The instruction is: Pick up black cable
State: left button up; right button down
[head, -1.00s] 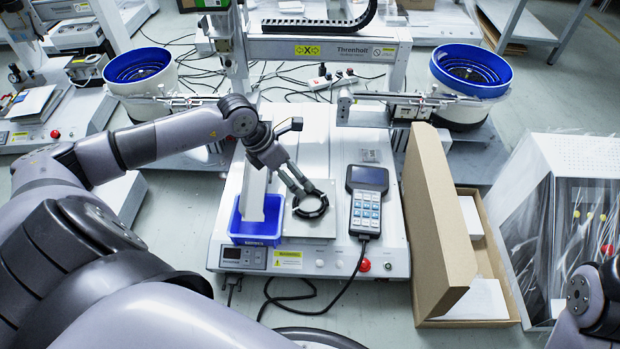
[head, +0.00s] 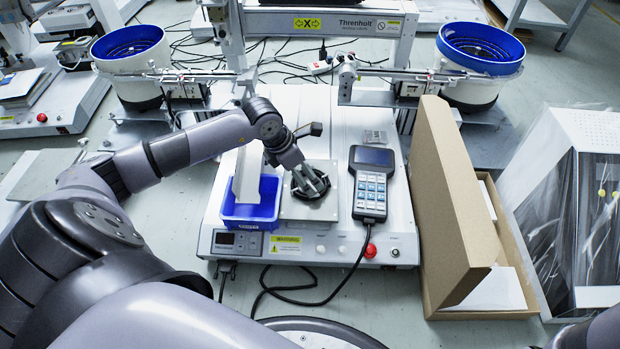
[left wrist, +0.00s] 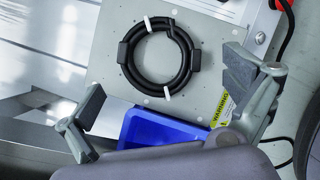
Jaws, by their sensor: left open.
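The black cable is a round coil (left wrist: 129,57) lying flat on a grey square plate, with white ties and dark clips on it. It shows whole in the left wrist view and is partly covered by my gripper in the head view. My left gripper (head: 311,181) is over the coil. In the left wrist view its two fingers are spread wide (left wrist: 163,82), nearer the camera than the coil, with nothing between the pads. The exact height above the coil is hard to tell. My right gripper is out of view.
A blue bin (head: 250,215) stands left of the plate, with a light upright part beside it. A handheld keypad (head: 371,184) lies to its right, with its lead running off the front. An open cardboard box (head: 450,200) and a clear-fronted case (head: 585,220) stand farther right.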

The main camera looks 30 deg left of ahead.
pick_arm(q)
jog(key=shift+b+x, duration=2.5)
jog(key=shift+x, duration=0.15)
jog(key=shift+a, duration=0.2)
jog(key=c, duration=1)
jog(key=shift+c, duration=0.3)
jog(key=shift+r, duration=0.15)
